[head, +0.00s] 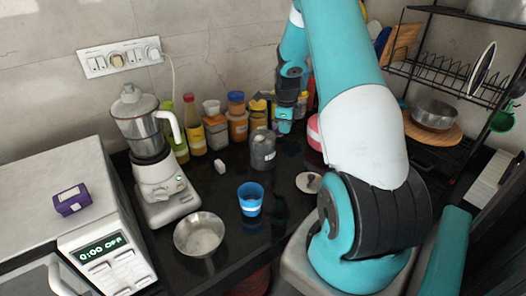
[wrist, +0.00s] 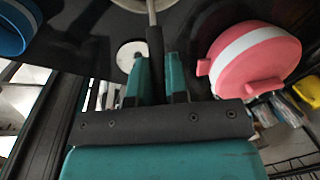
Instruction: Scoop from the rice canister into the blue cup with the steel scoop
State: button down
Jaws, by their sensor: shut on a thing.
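My gripper (head: 285,119) is above the back of the counter, close over the grey canister (head: 263,152) that shows pale contents at its top. In the wrist view my gripper (wrist: 156,72) is shut on the dark handle of the scoop (wrist: 155,48). A thin steel shaft runs on from the handle to the top edge, so the scoop's bowl is out of view there. The blue cup (head: 250,205) stands upright in front of the canister. Part of it shows at the upper left of the wrist view (wrist: 10,32). I cannot tell what is inside it.
A steel bowl (head: 199,234) stands left of the cup, near the front. A mixer (head: 152,150) stands at the left, and several jars (head: 217,130) line the wall. A pink container (wrist: 256,55) is beside my gripper. A pale disc (head: 309,182) lies on the counter.

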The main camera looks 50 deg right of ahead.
jog(key=shift+r+p, duration=1.9)
jog(key=shift+r, duration=1.25)
jog(key=shift+s+f, duration=0.1)
jog(key=shift+s+d+t+b, duration=0.15)
jog(key=shift+s+t+b, duration=0.15)
jog(key=shift+b, duration=0.2)
jog(key=shift+s+d+t+b, duration=0.15)
jog(key=shift+s+t+b, duration=0.2)
jog(key=shift+s+t, duration=0.05)
jog(key=t, duration=0.1)
jog(key=s, duration=0.1)
jog(key=s+t+y+b, duration=0.1)
jog(key=shift+s+d+r+t, duration=0.1)
jog(key=shift+d+r+t, duration=0.15)
jog(key=shift+r+t, duration=0.1)
